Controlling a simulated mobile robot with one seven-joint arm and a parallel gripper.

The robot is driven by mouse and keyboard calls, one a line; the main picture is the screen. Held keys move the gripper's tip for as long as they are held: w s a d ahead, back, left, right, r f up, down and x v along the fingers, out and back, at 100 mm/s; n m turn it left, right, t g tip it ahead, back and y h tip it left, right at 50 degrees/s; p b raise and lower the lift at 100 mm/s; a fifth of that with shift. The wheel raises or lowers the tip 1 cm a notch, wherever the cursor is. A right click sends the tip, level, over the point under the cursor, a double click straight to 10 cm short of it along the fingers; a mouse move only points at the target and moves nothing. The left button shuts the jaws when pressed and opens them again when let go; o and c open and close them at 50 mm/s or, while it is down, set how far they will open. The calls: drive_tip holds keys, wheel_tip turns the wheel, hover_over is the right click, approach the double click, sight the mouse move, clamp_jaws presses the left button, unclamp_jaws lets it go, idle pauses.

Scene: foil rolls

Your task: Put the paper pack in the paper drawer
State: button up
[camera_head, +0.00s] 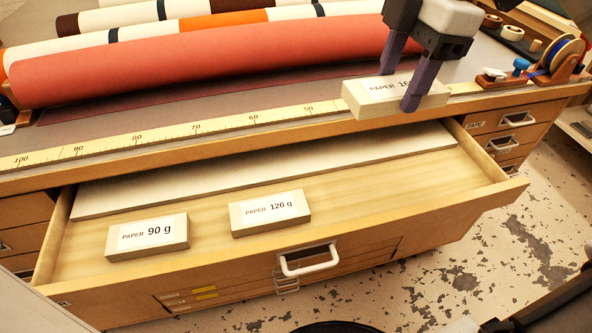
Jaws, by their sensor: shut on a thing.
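My gripper (402,83) is shut on a pale paper pack (435,101) with a white label reading "PAPER" and a partly hidden number. One finger covers part of the label. The pack is at the front edge of the worktop, by the ruler, toward the right; I cannot tell whether it touches the top. Below it the wide wooden paper drawer (350,206) stands open. In the drawer lie a 90 g pack (122,249) at the left and a 120 g pack (248,226) in the middle, apart from each other. A pale flat sheet or board (250,177) lies at the drawer's back.
The drawer's right part is bare. A large red roll (210,75) and several striped rolls lie on the worktop behind a long yellow ruler (150,138). A blue tape dispenser (563,57) stands at the right, above small closed drawers (515,119).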

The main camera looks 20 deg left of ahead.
sight(365, 196)
wheel_tip(365, 196, down, 20)
drive_tip(key=b, duration=0.2)
drive_tip(key=shift+s+b, duration=0.1)
drive_tip(key=shift+b, duration=0.3)
drive_tip(key=shift+f, duration=0.1)
drive_tip(key=o, duration=0.6)
drive_tip(key=shift+f, duration=0.1)
drive_tip(key=o, duration=0.4)
drive_tip(key=r, duration=0.4)
drive_tip(key=d+r+p, duration=0.1)
drive_tip(key=r, duration=0.3)
drive_tip(key=w+r, duration=0.1)
drive_tip(key=r, duration=0.3)
drive_tip(key=shift+d+r, duration=0.15)
drive_tip(key=shift+d, duration=0.05)
